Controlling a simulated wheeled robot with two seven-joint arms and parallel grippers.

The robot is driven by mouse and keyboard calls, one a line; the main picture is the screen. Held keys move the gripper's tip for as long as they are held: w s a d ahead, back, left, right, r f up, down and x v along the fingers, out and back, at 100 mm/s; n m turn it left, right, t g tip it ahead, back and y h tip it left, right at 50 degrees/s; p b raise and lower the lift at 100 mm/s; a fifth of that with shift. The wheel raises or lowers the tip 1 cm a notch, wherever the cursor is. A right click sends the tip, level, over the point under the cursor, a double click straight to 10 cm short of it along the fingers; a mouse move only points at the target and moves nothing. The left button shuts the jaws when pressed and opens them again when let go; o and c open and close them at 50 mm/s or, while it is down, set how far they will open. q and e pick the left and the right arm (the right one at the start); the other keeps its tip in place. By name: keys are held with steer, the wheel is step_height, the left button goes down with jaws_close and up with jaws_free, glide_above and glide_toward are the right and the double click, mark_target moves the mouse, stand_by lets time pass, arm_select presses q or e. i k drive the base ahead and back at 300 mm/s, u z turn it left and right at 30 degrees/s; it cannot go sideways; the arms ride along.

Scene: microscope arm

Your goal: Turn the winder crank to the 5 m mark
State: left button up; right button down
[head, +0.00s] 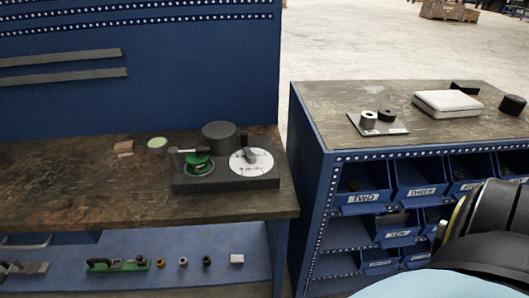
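The winder stands on the workbench in the head view. It has a black base (225,179) with a green spool (199,164) on its left and a white round dial (262,178) on its right. A dark knob or handle (249,155) stands on the dial. Another dark bar lies over the spool; which of these is the crank I cannot tell. The dial has small dark markings, too small to read. Neither of my grippers is in view, and nothing touches the winder.
A dark cylinder (219,136) stands behind the base, and a pale green disc (157,143) lies to its left. A blue bin cabinet (316,165) stands to the right, with a white box (447,104) on top.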

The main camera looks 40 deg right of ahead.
mark_target(250, 156)
steer(key=z, duration=0.3)
steer(key=i, duration=1.05)
steer(key=z, duration=0.95)
